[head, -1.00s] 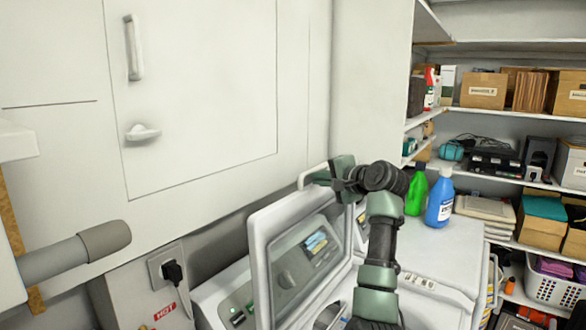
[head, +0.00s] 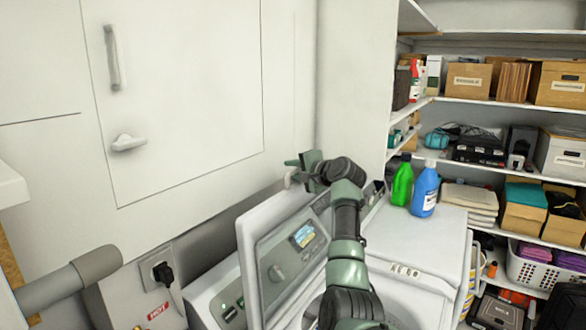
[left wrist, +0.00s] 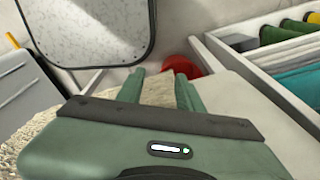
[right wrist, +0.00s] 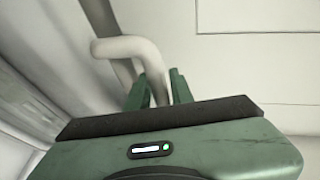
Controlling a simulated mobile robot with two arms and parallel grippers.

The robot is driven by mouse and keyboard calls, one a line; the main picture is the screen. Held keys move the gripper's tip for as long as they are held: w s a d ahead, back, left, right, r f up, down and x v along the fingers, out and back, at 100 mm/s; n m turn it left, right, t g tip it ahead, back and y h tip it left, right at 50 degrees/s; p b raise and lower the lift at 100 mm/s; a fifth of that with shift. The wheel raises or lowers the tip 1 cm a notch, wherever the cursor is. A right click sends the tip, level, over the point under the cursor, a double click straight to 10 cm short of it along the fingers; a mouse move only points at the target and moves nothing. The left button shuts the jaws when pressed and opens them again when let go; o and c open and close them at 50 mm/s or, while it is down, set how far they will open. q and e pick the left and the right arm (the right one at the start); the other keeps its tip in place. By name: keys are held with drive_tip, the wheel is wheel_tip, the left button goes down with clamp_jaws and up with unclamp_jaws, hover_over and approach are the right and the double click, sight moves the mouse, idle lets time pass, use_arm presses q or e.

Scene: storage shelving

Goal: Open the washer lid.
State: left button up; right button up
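The washer (head: 405,262) is low in the middle of the head view. My right gripper (head: 290,170) is beyond the lid's upper right corner, with my right arm crossing above the washer opening. In the right wrist view its fingers (right wrist: 157,88) are apart, with a pale curved pipe (right wrist: 125,46) between or just behind them; contact is unclear. My left gripper (left wrist: 160,88) shows only in its wrist view, with its fingers apart and a beige surface beyond them.
A green bottle (head: 402,183) and a blue bottle (head: 425,192) stand at the washer's back right. Shelves with boxes (head: 469,80) and a white basket (head: 534,268) fill the right side. A wall cabinet (head: 190,90) and a socket with a plug (head: 160,272) are on the left.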

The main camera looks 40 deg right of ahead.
drive_tip(key=shift+s, duration=0.1)
clamp_jaws()
idle(1.2)
